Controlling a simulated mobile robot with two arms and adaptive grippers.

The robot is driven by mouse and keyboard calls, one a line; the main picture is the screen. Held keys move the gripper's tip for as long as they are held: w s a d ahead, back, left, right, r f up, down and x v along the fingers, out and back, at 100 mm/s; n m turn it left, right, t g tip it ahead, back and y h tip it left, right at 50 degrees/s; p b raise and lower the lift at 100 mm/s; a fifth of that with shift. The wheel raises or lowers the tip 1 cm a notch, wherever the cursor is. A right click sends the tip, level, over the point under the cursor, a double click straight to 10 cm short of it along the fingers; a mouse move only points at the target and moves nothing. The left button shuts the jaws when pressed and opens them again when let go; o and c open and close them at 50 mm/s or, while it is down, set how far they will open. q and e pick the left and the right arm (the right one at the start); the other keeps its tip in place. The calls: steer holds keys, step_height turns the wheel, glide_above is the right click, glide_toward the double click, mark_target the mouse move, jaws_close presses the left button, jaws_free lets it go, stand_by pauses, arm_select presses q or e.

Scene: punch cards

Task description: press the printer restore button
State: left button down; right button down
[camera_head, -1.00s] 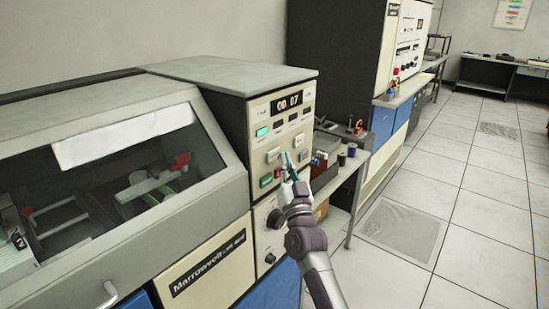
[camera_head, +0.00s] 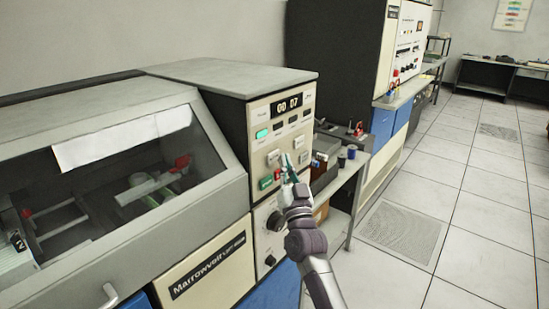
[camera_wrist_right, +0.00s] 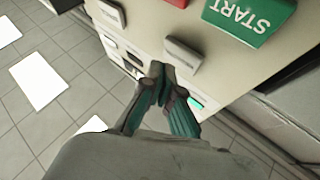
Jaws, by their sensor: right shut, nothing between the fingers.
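The printer's control panel (camera_head: 282,128) is cream, with a display reading "00 07". Two pale buttons sit below its indicators, one at left (camera_head: 274,156) and one at right (camera_head: 300,140). I cannot read their labels, so I cannot tell which is restore. My right gripper (camera_head: 287,162) is shut and empty, in front of the panel between these buttons. In the right wrist view, its fingertips (camera_wrist_right: 163,76) are just below one pale button (camera_wrist_right: 183,53); another (camera_wrist_right: 112,14) is at upper left. Contact cannot be told. My left gripper is not in view.
A green START button (camera_wrist_right: 250,15) and a red button (camera_wrist_right: 178,2) are close to the gripper. The printer's glazed cover (camera_head: 215,168) is at left. A side table (camera_head: 345,172) with small items stands right of the panel. Open tiled floor lies further right.

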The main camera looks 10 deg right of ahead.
steer(key=shift+w, duration=0.1)
stand_by(0.3)
steer(key=shift+w+a, duration=0.25)
steer(key=shift+w+a, duration=0.25)
steer(key=shift+w, duration=0.05)
stand_by(0.8)
stand_by(0.3)
steer(key=shift+s+d, duration=0.5)
steer(key=shift+s, duration=0.15)
steer(key=shift+p, duration=0.3)
steer(key=s+d+p, duration=0.1)
steer(key=s, duration=0.1)
steer(key=s+d+p, duration=0.1)
steer(key=s+d, duration=0.1)
